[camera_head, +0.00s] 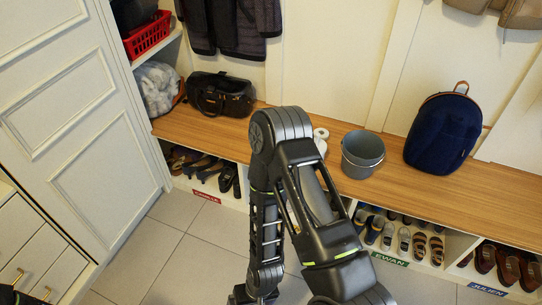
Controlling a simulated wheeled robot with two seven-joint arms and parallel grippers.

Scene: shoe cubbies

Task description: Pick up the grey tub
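The grey tub (361,156) stands upright on the wooden bench top, right of centre. It looks empty, and a thin handle shows against its front. My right arm rises from the bottom of the view, bends at the elbow left of the tub and hangs down in front of the bench. Its gripper (254,296) is at the bottom edge, well below and left of the tub, partly cut off; its fingers are not clear. My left gripper is not in view; only a small dark piece shows at the bottom left corner.
A white object (320,141) sits just left of the tub, partly behind my arm. A navy backpack (444,133) stands to the right and a black bag (219,95) to the left on the bench (400,193). Shoe cubbies lie below. A white cabinet (70,110) borders the left.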

